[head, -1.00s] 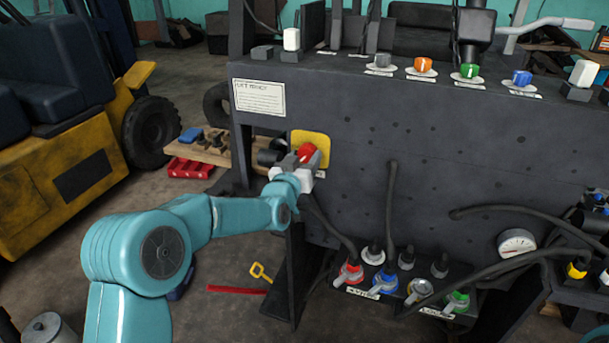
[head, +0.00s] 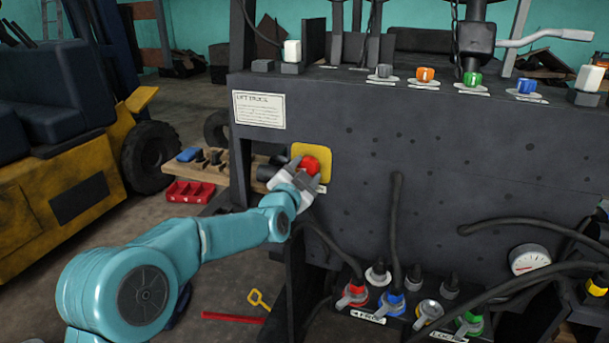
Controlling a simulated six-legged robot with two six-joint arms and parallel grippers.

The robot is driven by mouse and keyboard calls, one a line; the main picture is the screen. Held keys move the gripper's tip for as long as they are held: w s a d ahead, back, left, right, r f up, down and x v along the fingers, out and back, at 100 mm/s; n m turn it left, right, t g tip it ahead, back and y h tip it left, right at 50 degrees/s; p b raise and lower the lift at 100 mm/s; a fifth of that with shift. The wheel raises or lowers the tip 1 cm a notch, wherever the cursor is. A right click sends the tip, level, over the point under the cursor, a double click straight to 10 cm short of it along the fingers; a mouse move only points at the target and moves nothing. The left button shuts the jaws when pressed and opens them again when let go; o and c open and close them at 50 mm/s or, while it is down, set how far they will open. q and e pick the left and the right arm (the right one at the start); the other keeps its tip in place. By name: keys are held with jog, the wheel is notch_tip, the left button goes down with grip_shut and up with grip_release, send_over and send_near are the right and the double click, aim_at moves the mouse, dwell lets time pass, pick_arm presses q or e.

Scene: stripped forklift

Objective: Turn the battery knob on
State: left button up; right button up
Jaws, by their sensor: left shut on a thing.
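The battery knob is the red knob (head: 309,166) on a yellow square plate (head: 323,152) at the left of the dark panel (head: 420,150). My left gripper (head: 304,178) reaches it from below left and is shut on the knob. Its grey jaws hide part of the knob, so the knob's exact angle is hard to read. A small white label shows partly beside the jaws. My right gripper is not in view.
Grey, orange, green and blue knobs (head: 425,75) line the panel's top. Below are coloured valves (head: 390,305) with hoses and a gauge (head: 528,260). A wooden board and red tray (head: 188,191) lie behind left. A yellow forklift (head: 60,200) stands at far left.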

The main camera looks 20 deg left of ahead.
pick_arm(q)
jog(key=shift+f+m, duration=0.1)
jog(key=shift+m, duration=0.5)
jog(key=o, duration=1)
jog(key=shift+o, duration=0.2)
jog(key=s+b, duration=0.3)
jog(key=s, duration=1.3)
jog(key=shift+s+a, duration=0.25)
